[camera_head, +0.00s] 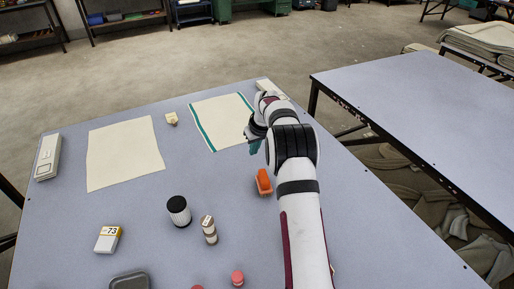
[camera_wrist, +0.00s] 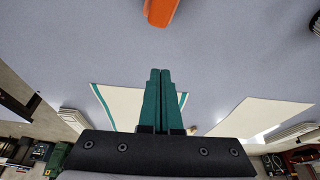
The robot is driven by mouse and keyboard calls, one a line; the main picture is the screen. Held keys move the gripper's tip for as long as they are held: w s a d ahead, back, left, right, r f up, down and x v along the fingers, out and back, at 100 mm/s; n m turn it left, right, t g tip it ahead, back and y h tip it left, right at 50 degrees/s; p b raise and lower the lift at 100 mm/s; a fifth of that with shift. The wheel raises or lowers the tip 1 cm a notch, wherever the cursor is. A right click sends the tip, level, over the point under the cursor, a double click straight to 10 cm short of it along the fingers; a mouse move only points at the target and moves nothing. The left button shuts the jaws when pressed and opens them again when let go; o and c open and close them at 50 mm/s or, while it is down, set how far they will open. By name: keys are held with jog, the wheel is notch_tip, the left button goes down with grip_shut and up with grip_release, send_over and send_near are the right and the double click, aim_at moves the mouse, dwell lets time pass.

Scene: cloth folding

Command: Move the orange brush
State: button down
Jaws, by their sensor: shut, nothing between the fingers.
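The orange brush (camera_head: 264,182) lies on the grey-blue table just left of my arm in the head view. In the wrist view the brush (camera_wrist: 160,11) shows at the top edge, partly cut off, ahead of the fingertips and apart from them. My gripper (camera_wrist: 160,72) has its two green fingers together, with nothing between them. In the head view my gripper (camera_head: 254,147) is above the table, beyond the brush and near the striped cloth, partly hidden by my wrist.
A cream cloth with green stripes (camera_head: 220,120) and a plain cream cloth (camera_head: 123,152) lie flat at the far side. A black-and-white jar (camera_head: 179,211), a stack of small discs (camera_head: 209,230) and a box (camera_head: 108,239) stand left of the brush. A second table (camera_head: 430,110) is at right.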

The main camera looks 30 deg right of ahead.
jog(key=x, duration=0.5)
jog(key=shift+f, duration=0.3)
jog(key=s, duration=0.2)
jog(key=shift+s+d+r, duration=0.1)
jog(key=shift+s+r, duration=0.05)
jog(key=shift+s, duration=0.8)
send_near(269, 191)
jog(key=x, duration=0.5)
jog(key=shift+d, duration=0.1)
